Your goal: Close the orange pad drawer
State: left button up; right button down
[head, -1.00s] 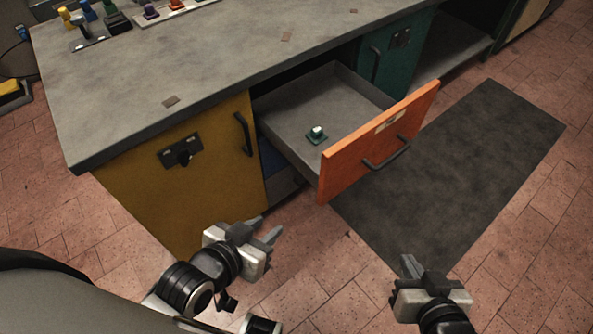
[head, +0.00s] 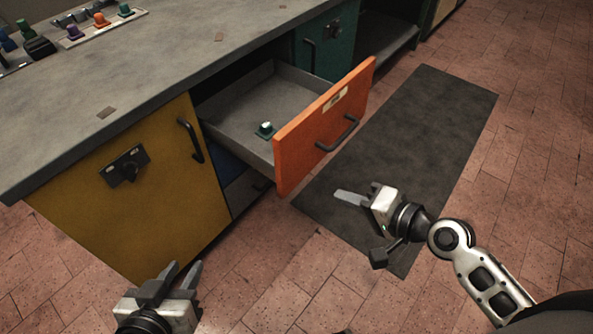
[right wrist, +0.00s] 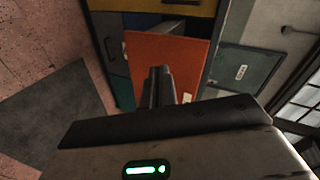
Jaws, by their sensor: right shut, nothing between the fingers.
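The orange pad drawer (head: 325,125) stands pulled out of the grey-topped cabinet, with its orange front and dark bar handle (head: 338,135) facing right. A small green piece with a white top (head: 265,130) sits inside the drawer. My right gripper (head: 345,197) is shut and empty, below and in front of the drawer front, apart from it in the head view. In the right wrist view the orange front (right wrist: 165,58) shows beyond the shut fingers (right wrist: 158,78). My left gripper (head: 183,272) is open and empty, low near the yellow door.
A yellow door (head: 125,200) with a black latch is left of the drawer; a teal door (head: 325,45) is beyond it. A dark mat (head: 420,130) lies on the tiled floor. A tray with coloured pieces (head: 95,28) stands on the counter (head: 130,75).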

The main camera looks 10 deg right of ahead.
jog(key=w+d+r+m+y, duration=0.1)
jog(key=w+m, duration=0.1)
send_near(285, 157)
jog(key=x, duration=0.6)
jog(key=shift+a+f, duration=0.1)
jog(key=shift+f, duration=0.05)
jog(key=shift+w+a, duration=0.1)
jog(key=shift+w, duration=0.05)
